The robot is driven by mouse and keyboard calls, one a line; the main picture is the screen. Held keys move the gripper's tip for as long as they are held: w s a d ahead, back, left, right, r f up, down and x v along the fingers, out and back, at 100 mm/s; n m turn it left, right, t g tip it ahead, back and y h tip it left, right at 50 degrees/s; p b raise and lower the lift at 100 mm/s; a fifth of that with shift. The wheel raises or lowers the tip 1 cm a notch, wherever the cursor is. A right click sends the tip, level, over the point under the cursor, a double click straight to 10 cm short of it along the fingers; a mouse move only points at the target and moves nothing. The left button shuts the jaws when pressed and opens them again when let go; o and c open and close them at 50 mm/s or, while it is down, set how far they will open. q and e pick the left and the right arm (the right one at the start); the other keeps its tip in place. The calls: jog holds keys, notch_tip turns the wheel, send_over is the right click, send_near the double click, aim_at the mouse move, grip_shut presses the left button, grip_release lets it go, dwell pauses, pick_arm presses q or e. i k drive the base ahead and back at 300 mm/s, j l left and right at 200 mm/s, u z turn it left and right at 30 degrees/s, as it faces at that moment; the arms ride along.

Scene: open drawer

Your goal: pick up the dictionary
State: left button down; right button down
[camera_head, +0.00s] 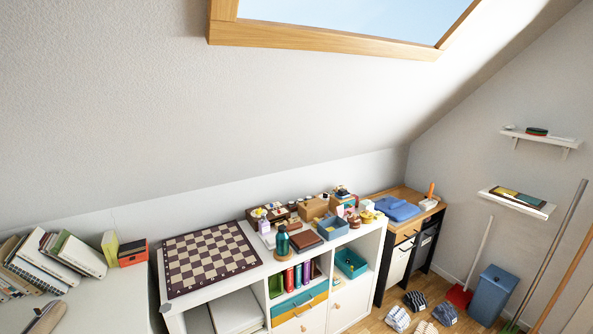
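I cannot tell which book is the dictionary. A row of leaning, mostly white books (50,260) stands on the white surface at the far left. A yellow-green book (110,248) stands upright just right of them. A brown book (306,241) lies flat on the white shelf unit. Several coloured book spines (290,279) stand upright in an upper compartment of that unit. Neither of my grippers shows in this view.
A chessboard (208,258) covers the left of the white shelf unit (355,318). A green bottle (282,242), boxes and small items crowd its right. A wooden desk (413,222) stands beyond. Clothes (398,318), a blue bin (492,294) and broom handles (560,255) occupy the floor at right.

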aim_at(110, 245)
jog(key=u, duration=1.5)
